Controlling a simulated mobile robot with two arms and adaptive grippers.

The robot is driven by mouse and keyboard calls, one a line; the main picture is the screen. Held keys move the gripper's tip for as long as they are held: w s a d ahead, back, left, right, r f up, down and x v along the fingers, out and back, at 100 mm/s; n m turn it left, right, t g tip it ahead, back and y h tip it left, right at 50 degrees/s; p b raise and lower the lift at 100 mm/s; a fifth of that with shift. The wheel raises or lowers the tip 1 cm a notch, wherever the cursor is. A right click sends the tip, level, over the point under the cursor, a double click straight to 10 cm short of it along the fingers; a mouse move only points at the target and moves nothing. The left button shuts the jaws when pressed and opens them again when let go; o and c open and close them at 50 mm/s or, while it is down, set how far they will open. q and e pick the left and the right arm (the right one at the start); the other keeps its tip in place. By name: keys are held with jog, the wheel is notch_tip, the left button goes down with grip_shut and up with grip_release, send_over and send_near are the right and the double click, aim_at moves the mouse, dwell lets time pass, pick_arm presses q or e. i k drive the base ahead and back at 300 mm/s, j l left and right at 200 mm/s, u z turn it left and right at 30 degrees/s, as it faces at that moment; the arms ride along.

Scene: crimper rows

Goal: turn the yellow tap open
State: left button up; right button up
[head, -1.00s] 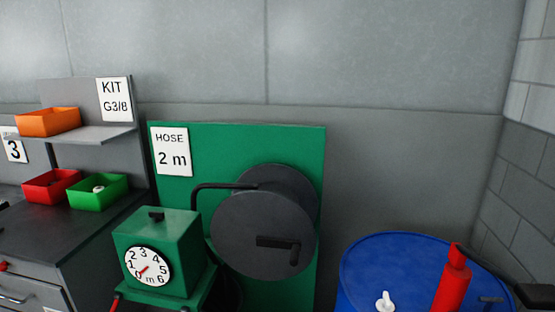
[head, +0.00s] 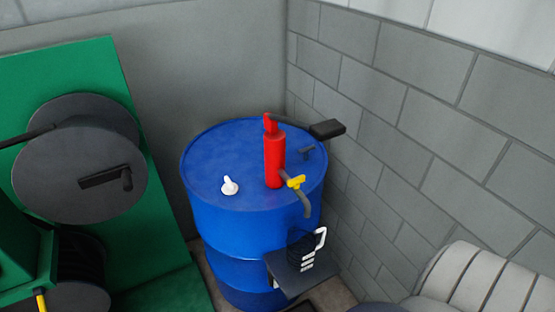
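The yellow tap (head: 296,182) is a small handle on the grey spout (head: 305,201) of a red hand pump (head: 274,160). The pump stands upright on top of a blue drum (head: 214,217) in the corner. The tap is too small here to tell its exact setting. The spout curves down over the drum's front right rim, above a dark jug (head: 301,249) with a white handle. Neither of my grippers shows in the head view.
The jug rests on a dark shelf (head: 296,279) at the drum's front. A white fitting (head: 229,186) and the pump's black lever grip (head: 327,129) are close by. A hose reel (head: 80,175) on a green panel stands left; a block wall (head: 430,130) rises right.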

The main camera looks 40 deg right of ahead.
aim_at(295, 183)
jog(key=l+z, duration=0.1)
jog(key=z, duration=0.35)
jog(key=i+z, duration=0.1)
jog(key=z, duration=0.3)
jog(key=i+l+z, duration=0.1)
jog(key=z, duration=0.35)
